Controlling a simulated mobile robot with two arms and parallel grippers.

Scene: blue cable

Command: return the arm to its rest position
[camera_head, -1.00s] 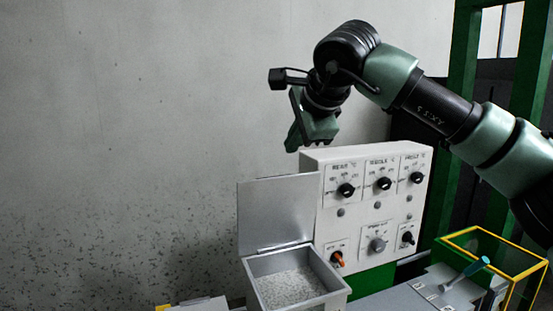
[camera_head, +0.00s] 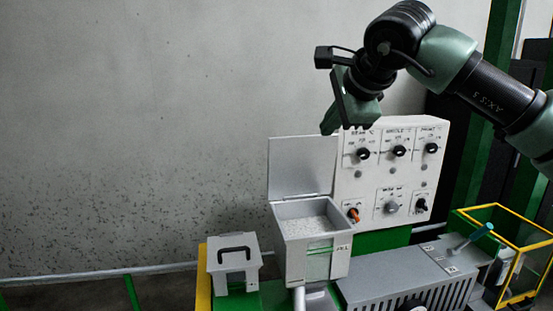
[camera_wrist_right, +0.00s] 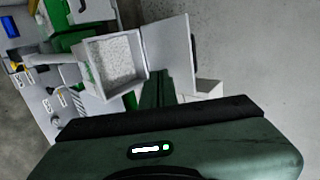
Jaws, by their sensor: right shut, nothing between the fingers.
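My right gripper (camera_head: 330,128) is in the head view, at the end of my right arm, which comes in from the right. It is held in the air just above and left of the top of the white control panel (camera_head: 425,195). Its fingers are together and hold nothing. In the right wrist view the closed fingertips (camera_wrist_right: 158,88) lie in front of the raised lid of an open box. No blue cable can be made out in the head view. My left gripper is not in view.
The open grey box (camera_head: 310,228) holds speckled granules, its lid (camera_head: 302,165) standing up near my right gripper. A grey box with a black handle (camera_head: 235,258) stands left of it. A yellow-edged frame (camera_head: 510,250) stands at right. The wall side at left is free.

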